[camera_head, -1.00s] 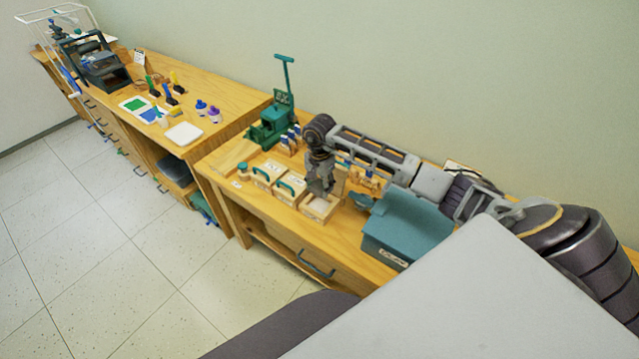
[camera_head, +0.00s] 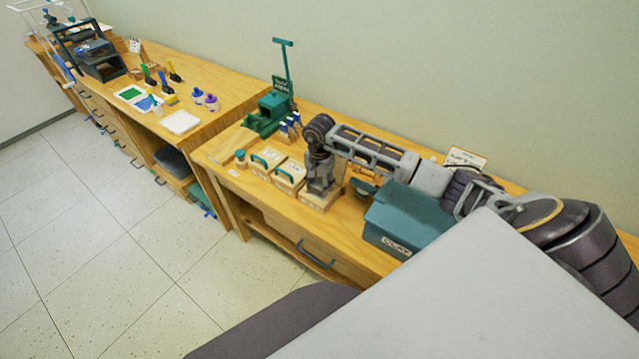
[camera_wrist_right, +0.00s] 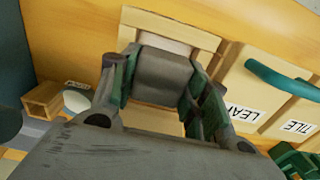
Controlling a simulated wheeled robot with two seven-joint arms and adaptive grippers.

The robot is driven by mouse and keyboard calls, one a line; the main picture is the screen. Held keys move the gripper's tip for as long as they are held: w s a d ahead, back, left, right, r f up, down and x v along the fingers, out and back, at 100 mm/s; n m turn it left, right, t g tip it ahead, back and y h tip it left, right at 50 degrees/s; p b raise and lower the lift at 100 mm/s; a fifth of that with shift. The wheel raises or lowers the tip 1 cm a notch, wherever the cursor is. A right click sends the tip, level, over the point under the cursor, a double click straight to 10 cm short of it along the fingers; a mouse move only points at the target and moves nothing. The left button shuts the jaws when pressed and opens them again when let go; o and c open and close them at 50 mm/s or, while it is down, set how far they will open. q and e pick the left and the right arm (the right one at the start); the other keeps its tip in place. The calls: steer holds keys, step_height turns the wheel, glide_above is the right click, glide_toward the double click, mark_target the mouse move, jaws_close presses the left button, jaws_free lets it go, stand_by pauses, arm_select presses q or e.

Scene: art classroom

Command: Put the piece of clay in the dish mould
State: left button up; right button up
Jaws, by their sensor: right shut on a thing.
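My right gripper (camera_head: 319,188) points down over an open wooden mould (camera_head: 322,206) at the front of the table. In the right wrist view, my right gripper (camera_wrist_right: 155,95) is shut on a grey-brown block, the piece of clay (camera_wrist_right: 162,78). The open mould's pale wooden frame (camera_wrist_right: 170,20) shows beyond and around the clay. I cannot tell whether the clay touches the mould floor. In the head view the gripper hides the clay. I cannot read a label on this mould. My left gripper is not in view.
Two lidded moulds with teal handles stand beside it: the leaf mould (camera_wrist_right: 236,103) and the tile mould (camera_wrist_right: 290,118). A teal clay box (camera_head: 408,217) stands to the right. A green press (camera_head: 268,112) with a tall lever is behind left. The table's front strip is clear.

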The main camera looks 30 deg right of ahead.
steer(key=shift+f, duration=0.2)
stand_by(0.5)
steer(key=o, duration=1.2)
steer(key=shift+r, duration=0.1)
steer(key=shift+r+p, duration=1.85)
steer(key=shift+r, duration=2.05)
steer(key=shift+f, duration=0.1)
